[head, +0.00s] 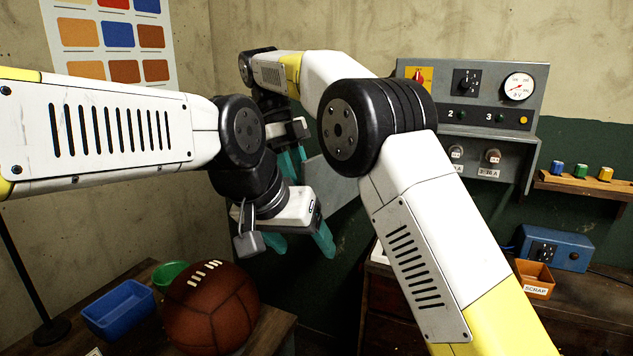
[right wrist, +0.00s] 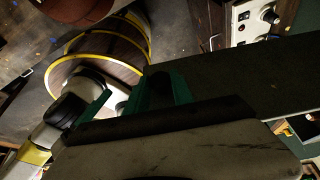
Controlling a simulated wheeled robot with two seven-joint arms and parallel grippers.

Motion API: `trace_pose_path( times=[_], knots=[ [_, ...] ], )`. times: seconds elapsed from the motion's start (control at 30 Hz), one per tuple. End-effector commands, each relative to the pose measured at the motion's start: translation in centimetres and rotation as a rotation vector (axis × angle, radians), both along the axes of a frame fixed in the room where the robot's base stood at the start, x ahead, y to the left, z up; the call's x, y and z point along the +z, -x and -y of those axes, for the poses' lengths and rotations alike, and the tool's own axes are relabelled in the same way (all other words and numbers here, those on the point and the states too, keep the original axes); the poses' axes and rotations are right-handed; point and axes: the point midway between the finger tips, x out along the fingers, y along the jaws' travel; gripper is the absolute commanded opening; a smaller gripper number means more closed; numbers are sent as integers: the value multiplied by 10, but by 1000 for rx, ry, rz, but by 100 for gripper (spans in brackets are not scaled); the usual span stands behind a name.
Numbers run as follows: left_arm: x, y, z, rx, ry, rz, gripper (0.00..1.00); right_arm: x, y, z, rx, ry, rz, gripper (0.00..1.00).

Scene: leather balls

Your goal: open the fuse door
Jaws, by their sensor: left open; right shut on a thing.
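The fuse box is a grey wall panel (head: 470,105) with a dial, switches and numbered lamps. Two fuses (head: 492,158) labelled 16 A show uncovered in its lower part. The fuse door, a flat grey plate (head: 334,182), stands swung out to the left of the panel, partly hidden by my arms. My right gripper (head: 294,166) is shut on the door's edge; in the right wrist view the dark door plate (right wrist: 240,85) runs from between its teal fingers. My left gripper (head: 298,242) is open and empty, in front of and below the right one.
A brown leather ball (head: 210,310), a blue tray (head: 118,308) and a green bowl (head: 170,274) are on the left table. A blue box (head: 555,248) and an orange scrap bin (head: 534,278) stand on the right bench. A wooden shelf (head: 590,186) holds coloured pieces.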

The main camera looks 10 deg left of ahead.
Motion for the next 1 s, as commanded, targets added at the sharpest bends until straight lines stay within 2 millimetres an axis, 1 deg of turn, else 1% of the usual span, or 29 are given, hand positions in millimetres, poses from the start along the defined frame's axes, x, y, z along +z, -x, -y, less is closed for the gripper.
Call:
trace_pose_path(
  times=[0.07, 0.1, 0.2, 0.77, 0.87, 1.0],
  knots=[
    [0, 0, 0, 0, 0, 0, 69, 0, 1, -1, 3, -2, -3, 0],
    [0, 0, 0, 0, 0, 0, 69, 0, 1, -1, 3, -2, -3, 30],
    [0, 0, 0, 0, 0, 0, 69, 0, 1, -1, 2, -2, -2, 49],
    [0, 0, 0, 0, 0, 0, 69, 0, 1, 3, 6, -1, 0, 49],
    [0, 0, 0, 0, 0, 0, 69, 1, 3, 9, 22, -1, 1, 49],
    [0, 0, 0, 0, 0, 0, 69, 1, 9, 26, 66, -1, -1, 49]
  ],
)
